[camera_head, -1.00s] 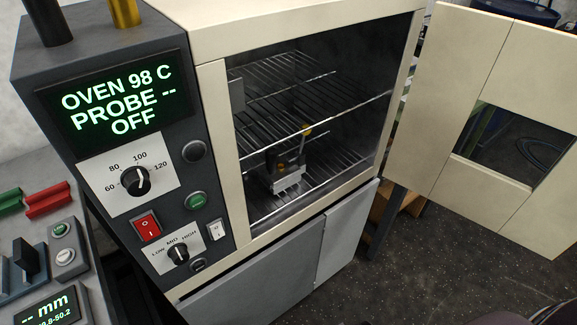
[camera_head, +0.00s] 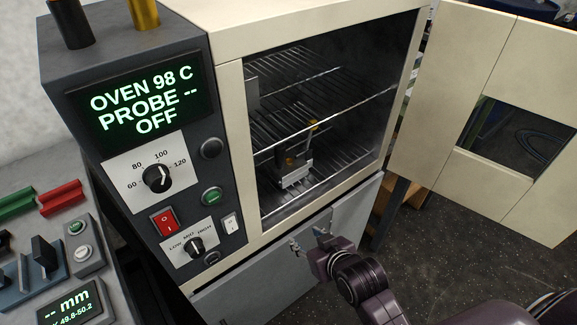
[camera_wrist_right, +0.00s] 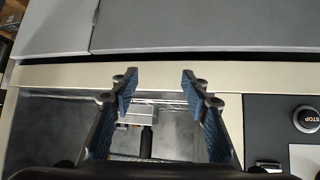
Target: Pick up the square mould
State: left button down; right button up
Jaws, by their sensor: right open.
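The square mould (camera_head: 296,178) stands inside the open oven on a wire rack. It looks like a small silver block with a dark upper part and a yellow piece above it. In the right wrist view the silver block (camera_wrist_right: 136,117) shows beyond and between my fingers, partly hidden by the left finger. My right gripper (camera_head: 308,239) is open and empty in front of the oven, below the opening and apart from the mould. Its two blue-padded fingers show spread in the right wrist view (camera_wrist_right: 157,88). My left gripper is not in view.
The oven door (camera_head: 480,130) stands open to the right. Wire racks (camera_head: 300,85) span the chamber, one above the mould. The oven's cream lower frame edge (camera_wrist_right: 60,75) crosses the wrist view. The control panel (camera_head: 165,175) is left of the opening.

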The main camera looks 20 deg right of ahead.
aim_at(282, 159)
jog(key=w+r+t, duration=0.1)
jog(key=w, duration=0.2)
jog(key=w+r+t, duration=0.2)
jog(key=w, duration=0.1)
jog(key=w+r+t, duration=0.1)
jog(key=w, duration=0.2)
jog(key=shift+w+a+r, duration=0.2)
jog(key=shift+w+r, duration=0.15)
jog(key=w+r+t, duration=0.1)
jog(key=w+r, duration=0.1)
jog(key=w+r+t, duration=0.2)
jog(key=shift+w+d+r+m+t, duration=0.15)
jog(key=shift+w+r+m+t, duration=0.15)
jog(key=shift+w+m, duration=0.1)
jog(key=shift+w+r, duration=0.2)
jog(key=shift+w, duration=0.1)
jog(key=shift+w+a+r+p, duration=0.1)
jog(key=shift+w+a+p, duration=0.1)
jog(key=shift+w, duration=0.95)
jog(key=shift+w+a+p, duration=0.1)
jog(key=shift+w+p, duration=0.1)
jog(key=shift+w, duration=1)
jog(key=shift+w+a+r+p, duration=0.1)
jog(key=shift+w+p, duration=0.1)
jog(key=shift+w, duration=0.95)
grip_shut()
jog(key=shift+r, duration=0.2)
